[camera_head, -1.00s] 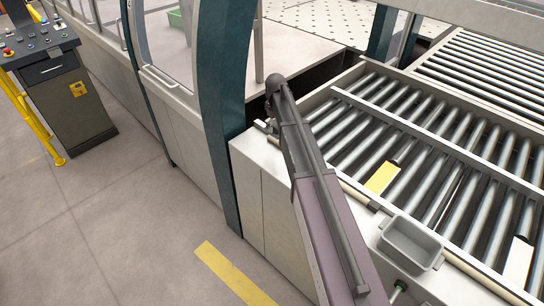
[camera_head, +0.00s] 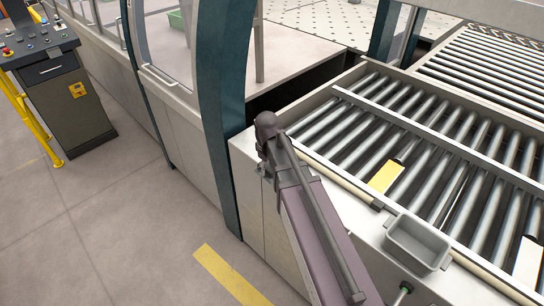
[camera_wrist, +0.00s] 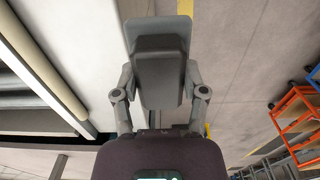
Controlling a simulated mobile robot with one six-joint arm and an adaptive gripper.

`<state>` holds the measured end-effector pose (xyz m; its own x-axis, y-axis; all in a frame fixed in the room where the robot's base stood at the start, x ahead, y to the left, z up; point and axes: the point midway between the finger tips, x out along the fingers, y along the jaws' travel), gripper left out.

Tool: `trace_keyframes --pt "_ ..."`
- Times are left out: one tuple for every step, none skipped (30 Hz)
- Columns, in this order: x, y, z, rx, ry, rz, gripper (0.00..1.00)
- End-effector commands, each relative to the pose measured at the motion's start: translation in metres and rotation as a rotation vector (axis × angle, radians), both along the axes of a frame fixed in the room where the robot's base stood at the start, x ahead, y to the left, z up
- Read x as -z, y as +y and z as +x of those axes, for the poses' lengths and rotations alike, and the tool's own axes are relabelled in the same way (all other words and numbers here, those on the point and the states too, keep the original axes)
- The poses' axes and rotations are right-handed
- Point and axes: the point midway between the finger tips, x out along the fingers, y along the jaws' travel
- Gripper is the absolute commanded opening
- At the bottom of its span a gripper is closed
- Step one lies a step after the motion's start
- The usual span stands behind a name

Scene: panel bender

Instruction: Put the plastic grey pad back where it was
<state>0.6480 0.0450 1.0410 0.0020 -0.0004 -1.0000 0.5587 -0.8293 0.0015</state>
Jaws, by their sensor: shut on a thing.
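The grey pad (camera_wrist: 160,72) fills the top middle of the wrist view. It shows a lighter flat plate behind a darker, rounded block. My gripper (camera_wrist: 160,84) is shut on it, with a finger at each side. In the wrist view the pad shows against the floor and the pale cabinet top, clear of both as far as I can tell. In the head view my arm reaches up to the cabinet's near corner. The pad and fingertips cannot be made out there.
A grey open tray (camera_head: 417,243) sits on the cabinet's edge. A yellow plate (camera_head: 386,177) lies on the rollers (camera_head: 440,135). A dark blue post (camera_head: 222,110) stands just left of my arm. A control console (camera_head: 62,95) stands far left. Open floor (camera_head: 130,220) lies left.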

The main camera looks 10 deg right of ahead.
Motion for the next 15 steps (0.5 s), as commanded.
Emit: trace_keyframes --pt "0.0008 0.0005 -0.0031 0.000 0.000 0.000 0.18" --pt "0.0009 0.0006 -0.0037 0.000 0.000 0.000 0.18" --pt "0.0009 0.0008 -0.0040 0.000 0.000 0.000 0.18" --pt "0.0008 0.0008 -0.0040 0.000 0.000 0.000 0.18" --pt "0.0007 0.0008 -0.0039 0.001 0.000 0.000 0.18" --pt "0.0007 0.0007 -0.0037 0.001 0.000 0.000 0.18" --pt "0.0006 0.0007 -0.0036 0.001 0.000 0.000 0.18" --pt "0.0006 0.0006 -0.0036 0.001 0.000 0.000 0.18" --pt "0.0006 0.0005 -0.0035 0.001 0.000 0.000 0.18" --pt "0.0006 0.0005 -0.0036 0.001 0.000 0.000 0.18" --pt "0.0006 0.0005 -0.0034 0.001 0.000 0.000 0.18" --pt "0.0006 0.0003 -0.0032 0.001 0.000 0.000 0.18" --pt "0.0007 0.0002 -0.0028 0.001 0.000 0.000 0.18" --pt "0.0008 -0.0001 -0.0020 0.002 0.000 0.000 0.18" --pt "0.0010 -0.0004 -0.0003 0.002 0.000 0.000 0.18"
